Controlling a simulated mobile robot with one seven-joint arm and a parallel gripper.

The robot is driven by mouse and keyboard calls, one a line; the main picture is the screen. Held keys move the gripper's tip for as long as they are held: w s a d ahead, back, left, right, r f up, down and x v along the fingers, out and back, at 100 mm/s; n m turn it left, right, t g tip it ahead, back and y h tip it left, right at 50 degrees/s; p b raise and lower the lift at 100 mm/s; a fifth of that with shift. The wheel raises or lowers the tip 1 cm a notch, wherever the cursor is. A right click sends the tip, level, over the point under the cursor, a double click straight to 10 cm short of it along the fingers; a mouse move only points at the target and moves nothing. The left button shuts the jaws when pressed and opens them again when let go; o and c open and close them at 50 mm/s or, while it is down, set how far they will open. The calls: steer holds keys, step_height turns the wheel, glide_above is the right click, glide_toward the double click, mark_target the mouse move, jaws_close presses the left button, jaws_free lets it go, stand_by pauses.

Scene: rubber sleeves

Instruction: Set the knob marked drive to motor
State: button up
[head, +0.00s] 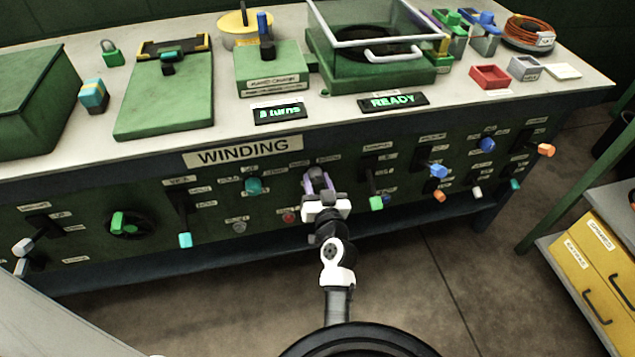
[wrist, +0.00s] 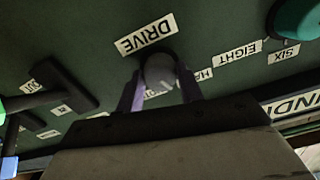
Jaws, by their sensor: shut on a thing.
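The drive knob (wrist: 159,69) is a round grey knob on the dark green panel. The white DRIVE label (wrist: 146,33) is beside it in the wrist view. My gripper (wrist: 160,88) is shut on the knob, with one purple finger on each side. In the head view my gripper (head: 317,182) reaches the panel front below the WINDING sign. A small pale mark shows on the knob's face. Labels around the knob are partly hidden by the fingers, so I cannot read which setting it points to.
A teal knob (head: 254,186) is left of my gripper, and a green-tipped lever (head: 376,203) is close on its right. A small red button (head: 289,217) is just below left. Displays on the bench read "3 turns" (head: 279,113) and "READY" (head: 393,101).

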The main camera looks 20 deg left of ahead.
steer(key=m, duration=0.6)
steer(key=shift+r, duration=0.1)
steer(key=m+p, duration=0.1)
steer(key=m, duration=0.4)
steer(key=shift+m, duration=0.5)
steer(key=o, duration=1)
